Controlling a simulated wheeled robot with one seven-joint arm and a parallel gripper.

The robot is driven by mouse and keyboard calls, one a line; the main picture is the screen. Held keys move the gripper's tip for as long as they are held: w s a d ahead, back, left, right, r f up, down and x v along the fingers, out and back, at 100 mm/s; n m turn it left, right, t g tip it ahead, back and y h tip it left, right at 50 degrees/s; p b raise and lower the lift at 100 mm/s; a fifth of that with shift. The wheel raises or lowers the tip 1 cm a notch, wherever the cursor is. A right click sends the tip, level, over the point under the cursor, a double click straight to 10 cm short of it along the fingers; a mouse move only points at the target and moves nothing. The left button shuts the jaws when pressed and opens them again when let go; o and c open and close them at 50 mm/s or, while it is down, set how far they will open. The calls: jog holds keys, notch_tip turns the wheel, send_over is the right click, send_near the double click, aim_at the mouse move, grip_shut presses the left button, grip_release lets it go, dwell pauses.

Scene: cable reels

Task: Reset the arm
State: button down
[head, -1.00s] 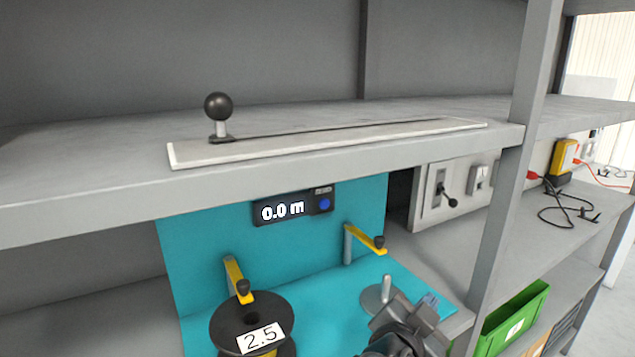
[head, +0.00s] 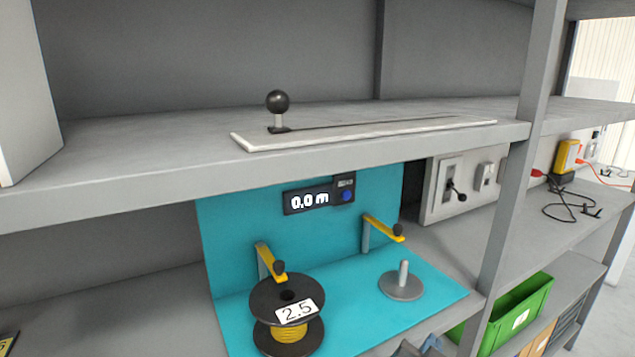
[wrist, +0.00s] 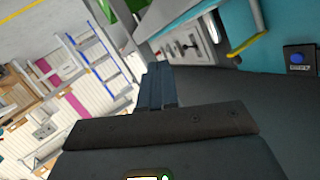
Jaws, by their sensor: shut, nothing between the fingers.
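My gripper (wrist: 157,85) shows in the wrist view with its fingers together and nothing between them. In the head view only a small dark part of my arm shows at the bottom edge, right of centre. The wrist view is tilted. It shows the wall panel with a lever (wrist: 190,45), the turquoise board and a yellow crank arm (wrist: 247,47) beyond the fingers. My gripper touches nothing that I can see.
A yellow cable reel (head: 289,330) marked 2.5 stands left of an empty spindle (head: 402,283) on the turquoise board (head: 345,320). The display (head: 318,195) reads 0.0 m. A slider with a black knob (head: 278,102) sits on the shelf above. A green crate (head: 515,315) is at lower right.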

jog(key=s+f+n+y, duration=0.3)
jog(key=s+f, duration=0.3)
jog(key=s, duration=0.4)
jog(key=s+f+n+y, duration=0.4)
jog(key=s+f, duration=0.1)
jog(key=s, duration=0.4)
jog(key=s+d+r+n, duration=0.1)
jog(key=s+r, duration=0.3)
jog(key=s, duration=0.3)
jog(key=s+d+r+n+t, duration=0.1)
jog(key=s+r, duration=0.3)
jog(key=s, duration=0.3)
jog(key=s+d+r+n+t+y, duration=0.1)
jog(key=s+d+r, duration=0.1)
jog(key=s+r, duration=0.2)
jog(key=s, duration=0.3)
jog(key=shift+s+b, duration=0.35)
jog(key=shift+b, duration=0.05)
jog(key=shift+f, duration=0.15)
